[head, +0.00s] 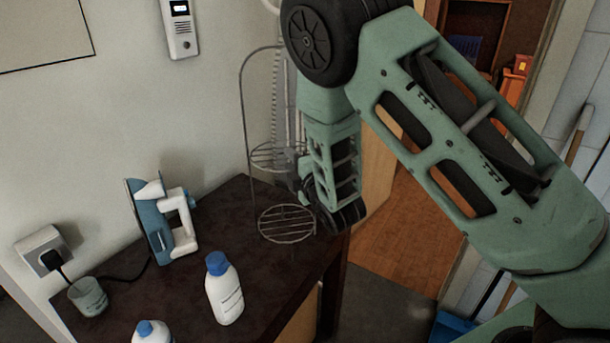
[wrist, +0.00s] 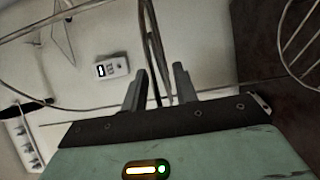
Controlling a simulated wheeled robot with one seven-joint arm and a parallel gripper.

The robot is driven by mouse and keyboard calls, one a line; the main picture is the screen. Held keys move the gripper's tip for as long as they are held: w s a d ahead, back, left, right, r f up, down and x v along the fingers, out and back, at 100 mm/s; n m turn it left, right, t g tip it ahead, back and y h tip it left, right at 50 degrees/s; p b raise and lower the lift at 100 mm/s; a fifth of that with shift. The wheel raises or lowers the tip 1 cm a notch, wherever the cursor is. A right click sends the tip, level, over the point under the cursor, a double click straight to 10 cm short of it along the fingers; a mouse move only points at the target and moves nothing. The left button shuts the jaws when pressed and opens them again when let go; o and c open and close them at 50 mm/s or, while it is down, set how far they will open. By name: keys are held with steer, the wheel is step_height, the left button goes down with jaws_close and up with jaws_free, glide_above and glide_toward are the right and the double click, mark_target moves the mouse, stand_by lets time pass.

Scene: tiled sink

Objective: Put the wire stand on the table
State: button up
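The wire stand (head: 287,223) is a tall grey metal frame with round wire tiers. It stands upright at the back right corner of the dark table (head: 185,310). Whether its lowest ring touches the tabletop is hard to tell. My gripper (head: 298,186) is at the stand's right side, around mid-height, partly hidden by my arm. In the wrist view, the two fingers of my gripper (wrist: 157,88) are apart, with thin upright wires of the stand (wrist: 153,60) between them. A gap shows beside the wires. A curved wire ring of the stand also shows at right.
A blue and white iron (head: 160,222), a white bottle with a blue cap (head: 225,290), another blue-capped bottle (head: 151,332) and a glass (head: 88,297) are on the table. The wall is close behind. A doorway with wooden floor (head: 415,235) lies to the right.

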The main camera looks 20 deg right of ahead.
steer(key=s+d, duration=0.1)
steer(key=s, duration=0.9)
steer(key=s+a+f+m+g, duration=0.2)
steer(key=s+a+m+g, duration=0.6)
steer(key=s+a+g, duration=0.15)
steer(key=s+r+m+g+h, duration=0.1)
steer(key=s+g, duration=0.3)
steer(key=s, duration=0.6)
steer(key=s+d+r+m+g+h, duration=0.1)
steer(key=s+r+m+g, duration=0.2)
steer(key=s, duration=0.7)
steer(key=shift+r+g, duration=0.65)
steer(key=shift+r, duration=0.2)
steer(key=shift+d, duration=0.1)
